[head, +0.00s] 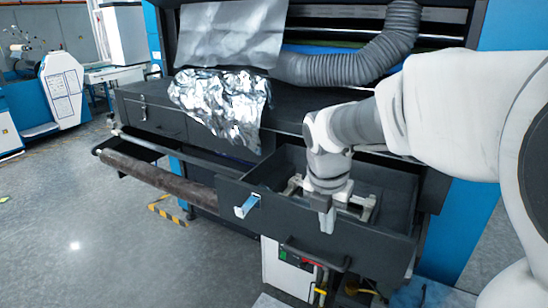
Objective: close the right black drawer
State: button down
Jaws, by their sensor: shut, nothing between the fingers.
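The right black drawer (378,247) stands pulled out from the black machine, with its inside showing. A blue-and-white latch (247,206) sits on its front panel near the left end. My gripper (327,222) points down at the drawer's front panel, with its shut fingertips over the upper part of that panel. I cannot tell whether the fingers touch the panel. My arm and gripper hide part of the drawer's inside and rim.
Crumpled silver foil (225,105) hangs over the machine top, left of the drawer. A brown roller (160,178) juts out at left. A grey hose (350,65) runs behind. A white box with cables (285,272) stands below the drawer.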

aim_at(327, 248)
jog(key=x, duration=1)
jog(key=shift+f, duration=0.1)
jog(key=shift+w, duration=0.1)
